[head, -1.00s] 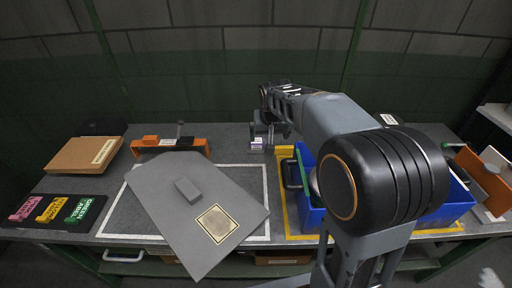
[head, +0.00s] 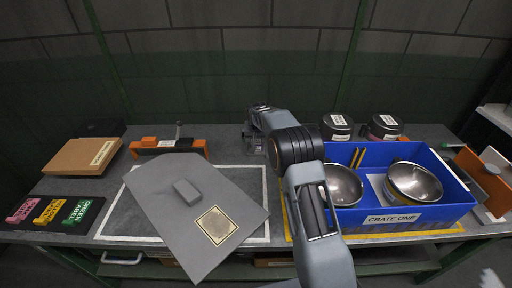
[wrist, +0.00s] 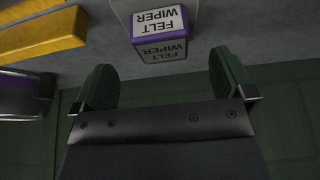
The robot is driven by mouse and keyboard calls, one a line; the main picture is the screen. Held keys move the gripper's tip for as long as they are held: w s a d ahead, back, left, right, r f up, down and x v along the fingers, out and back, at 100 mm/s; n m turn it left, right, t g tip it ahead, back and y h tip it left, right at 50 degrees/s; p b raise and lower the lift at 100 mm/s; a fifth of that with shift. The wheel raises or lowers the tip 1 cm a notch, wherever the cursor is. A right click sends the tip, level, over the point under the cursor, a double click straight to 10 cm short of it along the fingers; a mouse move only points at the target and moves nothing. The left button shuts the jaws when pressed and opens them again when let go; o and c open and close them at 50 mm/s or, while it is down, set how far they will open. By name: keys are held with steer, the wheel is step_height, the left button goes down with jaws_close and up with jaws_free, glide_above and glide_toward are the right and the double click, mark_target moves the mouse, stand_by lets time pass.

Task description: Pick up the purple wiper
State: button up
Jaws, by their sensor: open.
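The purple wiper (wrist: 160,35) shows in the wrist view as a small purple and white block labelled FELT WIPER, at the top middle. My gripper (wrist: 165,78) is open, with its two green-padded fingers spread left and right below the wiper in that view. The wiper lies in the gap's direction, and I see no finger touching it. In the head view my gripper (head: 256,140) is at the back middle of the bench, and my arm hides the wiper.
A yellow bar (wrist: 45,38) and a shiny rounded object (wrist: 22,95) lie left of the wiper. The blue crate (head: 395,219) with metal bowls stands right of my arm. Two dark pots (head: 336,127) stand behind it. A grey panel (head: 190,225) is at left, beside an orange holder (head: 190,146).

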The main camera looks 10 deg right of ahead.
mark_target(256, 142)
steer(key=shift+p+x, duration=0.55)
steer(key=shift+x, duration=2.6)
steer(key=shift+a, duration=0.1)
steer(key=c, duration=0.7)
steer(key=shift+o, duration=0.2)
steer(key=shift+r, duration=0.15)
steer(key=shift+r, duration=0.6)
steer(key=s+a+r+b, duration=0.3)
steer(key=s+a+r, duration=0.6)
steer(key=s+r, duration=0.1)
steer(key=shift+v, duration=0.85)
steer(key=shift+w+a, duration=0.15)
